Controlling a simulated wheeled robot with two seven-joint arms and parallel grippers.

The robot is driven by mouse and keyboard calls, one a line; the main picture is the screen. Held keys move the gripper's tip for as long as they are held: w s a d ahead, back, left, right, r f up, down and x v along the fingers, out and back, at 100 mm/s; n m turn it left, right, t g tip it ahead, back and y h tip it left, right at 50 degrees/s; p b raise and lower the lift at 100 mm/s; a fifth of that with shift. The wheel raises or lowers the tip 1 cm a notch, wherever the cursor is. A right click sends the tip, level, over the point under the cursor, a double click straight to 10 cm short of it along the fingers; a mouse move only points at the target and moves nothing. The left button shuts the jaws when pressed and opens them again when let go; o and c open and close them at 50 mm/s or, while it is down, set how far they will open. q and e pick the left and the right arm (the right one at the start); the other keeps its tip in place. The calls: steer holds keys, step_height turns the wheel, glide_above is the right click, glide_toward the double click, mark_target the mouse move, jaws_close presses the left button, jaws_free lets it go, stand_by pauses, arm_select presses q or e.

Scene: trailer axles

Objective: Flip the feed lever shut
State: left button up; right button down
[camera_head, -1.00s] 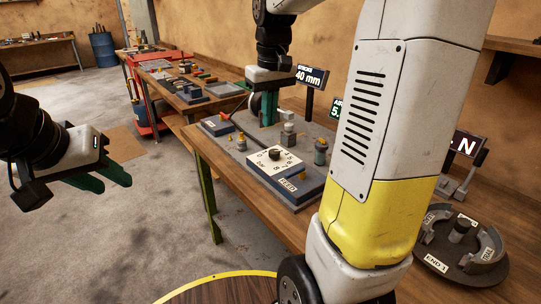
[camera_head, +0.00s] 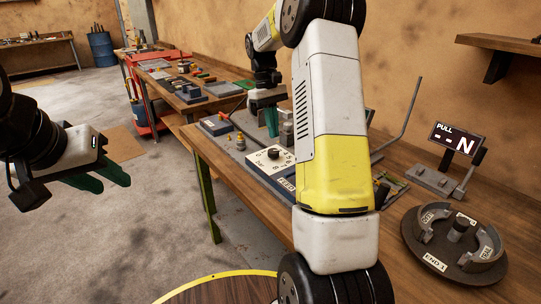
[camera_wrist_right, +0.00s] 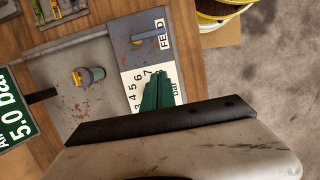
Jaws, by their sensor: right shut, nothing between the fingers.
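The feed lever (camera_wrist_right: 148,35) is a short yellow-orange bar on a blue-grey box (camera_wrist_right: 125,30), beside a FEED label (camera_wrist_right: 163,34) in the right wrist view. The bar lies roughly across the picture. In the head view the FEED label (camera_head: 286,183) shows, but my right arm hides the lever. My right gripper (camera_wrist_right: 158,76) has its green fingers shut and empty, over the white numbered dial plate beside the lever box, apart from the lever. It also shows in the head view (camera_head: 272,134). My left gripper (camera_head: 117,186) is open and empty, off to the left over the floor.
A brass-topped fitting (camera_wrist_right: 85,76) stands on the grey plate, near a green 5.0 bar sign (camera_wrist_right: 14,118). A round fixture (camera_head: 455,248) and PULL display (camera_head: 455,140) stand at the right of the bench. Another cluttered bench (camera_head: 190,85) is behind.

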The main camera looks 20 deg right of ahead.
steer(key=x, duration=0.9)
steer(key=shift+s+f, duration=0.2)
steer(key=shift+f, duration=0.2)
steer(key=shift+s+d+r, duration=0.1)
steer(key=shift+s+d, duration=0.25)
steer(key=shift+s, duration=0.55)
steer(key=shift+s+d, duration=0.3)
steer(key=shift+s, duration=0.6)
